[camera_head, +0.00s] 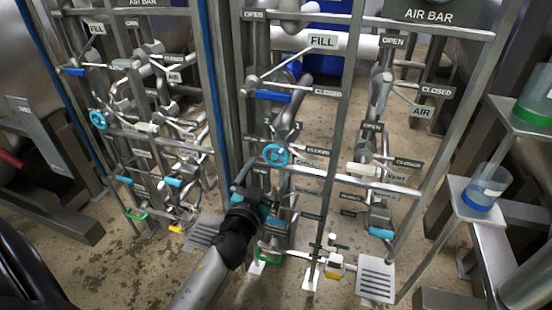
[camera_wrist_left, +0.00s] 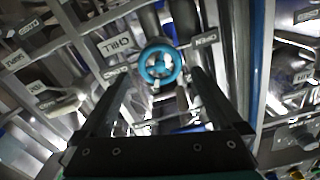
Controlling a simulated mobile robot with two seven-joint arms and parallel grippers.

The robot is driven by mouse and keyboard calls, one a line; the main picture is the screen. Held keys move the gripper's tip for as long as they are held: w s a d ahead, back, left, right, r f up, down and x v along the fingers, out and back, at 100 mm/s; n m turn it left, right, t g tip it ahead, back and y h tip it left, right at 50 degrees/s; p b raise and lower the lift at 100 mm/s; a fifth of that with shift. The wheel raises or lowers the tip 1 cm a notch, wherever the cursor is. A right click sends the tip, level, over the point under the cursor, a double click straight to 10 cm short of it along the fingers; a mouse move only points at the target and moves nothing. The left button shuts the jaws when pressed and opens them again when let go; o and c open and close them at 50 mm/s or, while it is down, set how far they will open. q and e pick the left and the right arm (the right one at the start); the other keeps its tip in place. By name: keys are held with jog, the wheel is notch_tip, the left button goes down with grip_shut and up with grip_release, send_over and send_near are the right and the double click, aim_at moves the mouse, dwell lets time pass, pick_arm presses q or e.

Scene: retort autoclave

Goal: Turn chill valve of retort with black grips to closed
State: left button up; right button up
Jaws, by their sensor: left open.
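A blue handwheel (camera_head: 277,155) sits on the middle pipe rack. In the left wrist view the handwheel (camera_wrist_left: 160,65) is near the upper middle, beside a CHILL label (camera_wrist_left: 113,44), with an OPEN label (camera_wrist_left: 205,40) on its other side. My left gripper (camera_head: 262,200) is below the handwheel in the head view. In the wrist view its two fingers (camera_wrist_left: 161,88) are spread wide apart, with the handwheel seen between their tips. Nothing is held, and I see no contact with the wheel. My right gripper is not in view. I cannot see black grips on a retort.
A similar rack with another blue handwheel (camera_head: 98,119) stands at the left. A blue FILL lever (camera_head: 273,96) is above the middle wheel. Pipes, bars and labels crowd the gripper. A stand with cups, one with blue contents (camera_head: 481,196), is at the right.

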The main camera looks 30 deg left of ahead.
aim_at(275, 159)
pick_arm(q)
jog(key=x, duration=0.5)
jog(key=shift+w+b, duration=0.15)
jog(key=shift+b, duration=0.2)
jog(key=shift+w+a, duration=0.15)
jog(key=shift+w, duration=0.6)
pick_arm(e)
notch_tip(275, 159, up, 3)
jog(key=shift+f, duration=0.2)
pick_arm(q)
jog(key=c, duration=1.1)
